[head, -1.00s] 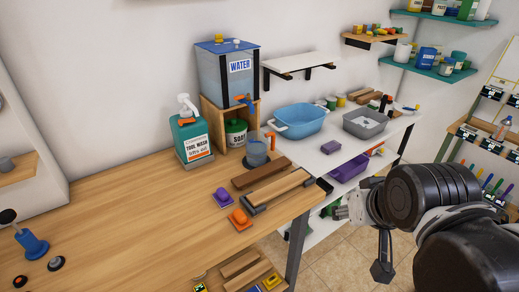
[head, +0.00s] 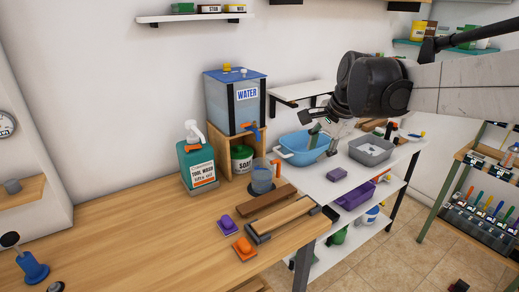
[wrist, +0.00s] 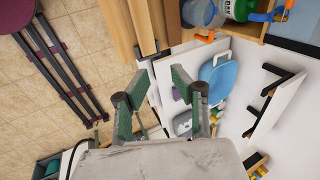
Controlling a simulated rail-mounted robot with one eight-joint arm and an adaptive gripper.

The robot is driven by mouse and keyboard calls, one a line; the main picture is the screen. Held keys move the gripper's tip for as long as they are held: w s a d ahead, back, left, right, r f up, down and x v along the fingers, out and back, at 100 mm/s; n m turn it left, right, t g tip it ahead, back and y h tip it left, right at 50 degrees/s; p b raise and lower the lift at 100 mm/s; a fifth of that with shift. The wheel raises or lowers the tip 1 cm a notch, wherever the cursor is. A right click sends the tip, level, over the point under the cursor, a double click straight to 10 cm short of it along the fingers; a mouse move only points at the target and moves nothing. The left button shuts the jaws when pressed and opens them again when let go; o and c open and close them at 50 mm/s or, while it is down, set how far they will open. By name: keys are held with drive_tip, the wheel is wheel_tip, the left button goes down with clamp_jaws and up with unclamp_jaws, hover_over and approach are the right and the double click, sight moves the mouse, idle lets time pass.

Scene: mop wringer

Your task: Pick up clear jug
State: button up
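The clear jug (head: 262,179) with an orange handle stands upright on the wooden bench, below the tap of the water tank and in front of the soap tub's wooden stand. In the wrist view, the clear jug (wrist: 200,13) is at the top edge, partly cut off, its handle pointing toward the gripper. My gripper (head: 324,138) is over the blue basin, to the right of the jug and apart from it. In the wrist view, my gripper (wrist: 158,80) has its two green fingers spread with nothing between them.
The water tank (head: 233,100) stands on a wooden stand behind the jug. A tool wash bottle (head: 197,163) is at left. Wooden boards (head: 262,203) lie in front of the jug. A blue basin (head: 303,149) and a grey tub (head: 371,150) sit on the white shelf unit. The left bench is mostly clear.

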drive_tip(key=w+a+f+m+g+y, duration=0.1)
drive_tip(key=w+f+m, duration=0.15)
drive_tip(key=w, duration=0.35)
drive_tip(key=w+f+m, duration=0.1)
drive_tip(key=w+m, duration=0.2)
drive_tip(key=w, duration=0.3)
drive_tip(key=m+g+y, duration=0.1)
drive_tip(key=m+g, duration=0.1)
drive_tip(key=m, duration=0.4)
approach(278, 173)
drive_tip(key=x, duration=0.7)
drive_tip(key=p+x, duration=0.1)
drive_tip(key=x, duration=0.2)
drive_tip(key=shift+w+d+f, duration=0.1)
drive_tip(key=shift+w+f, duration=0.15)
drive_tip(key=shift+w, duration=0.2)
clamp_jaws()
